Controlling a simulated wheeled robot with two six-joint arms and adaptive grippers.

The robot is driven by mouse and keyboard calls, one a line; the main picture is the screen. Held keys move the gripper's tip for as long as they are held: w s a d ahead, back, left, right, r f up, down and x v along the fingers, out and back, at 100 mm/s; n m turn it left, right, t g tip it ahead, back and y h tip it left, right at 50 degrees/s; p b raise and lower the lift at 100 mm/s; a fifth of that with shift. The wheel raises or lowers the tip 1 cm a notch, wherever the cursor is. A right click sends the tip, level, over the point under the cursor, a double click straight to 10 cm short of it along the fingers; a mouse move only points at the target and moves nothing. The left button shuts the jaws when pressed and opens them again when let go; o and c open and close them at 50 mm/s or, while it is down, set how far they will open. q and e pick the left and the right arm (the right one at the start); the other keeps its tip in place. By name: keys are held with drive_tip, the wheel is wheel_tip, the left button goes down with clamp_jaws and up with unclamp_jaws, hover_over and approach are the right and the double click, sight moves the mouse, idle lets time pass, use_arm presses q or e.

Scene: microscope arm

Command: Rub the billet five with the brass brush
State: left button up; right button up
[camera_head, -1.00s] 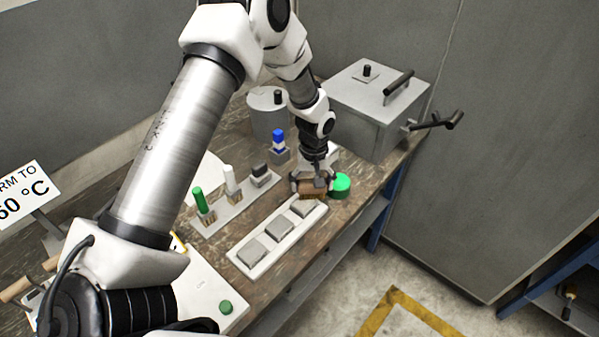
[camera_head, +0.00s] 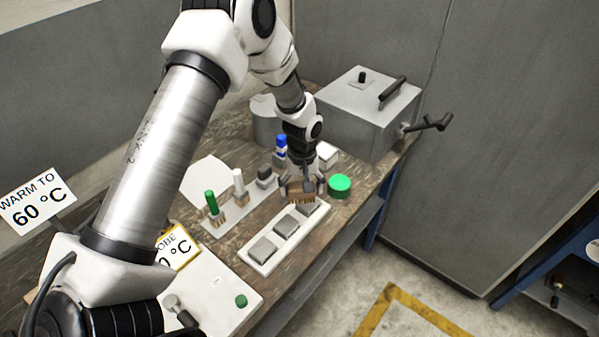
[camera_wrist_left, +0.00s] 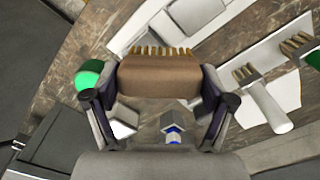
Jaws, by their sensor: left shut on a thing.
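The brass brush, a brown wooden block with brass bristles (camera_head: 300,192), is held in my left gripper (camera_head: 299,184). It also fills the middle of the left wrist view (camera_wrist_left: 160,82), with the gripper's fingers on its two ends. The brush is at the far end of a white tray (camera_head: 256,262) bearing grey square billets: a near one (camera_head: 263,250), a middle one (camera_head: 286,227) and a far one (camera_head: 305,209) just below the bristles. I cannot tell contact with the far billet. No number is readable on any billet. My right gripper is not seen.
A green round piece (camera_head: 340,184) is right of the gripper. A rack with a green-handled brush (camera_head: 211,203) and a white-handled brush (camera_head: 238,182) stands left. A blue-topped item (camera_head: 281,147) and a grey lidded box (camera_head: 362,115) are behind. Two temperature signs stand left.

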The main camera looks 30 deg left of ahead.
use_arm(q)
drive_tip(key=shift+w+r, duration=0.1)
drive_tip(key=shift+r, duration=0.55)
drive_tip(key=shift+s+r+p, duration=0.25)
drive_tip(key=shift+r+p, duration=0.6)
drive_tip(key=shift+r, duration=0.5)
drive_tip(key=shift+w, duration=0.1)
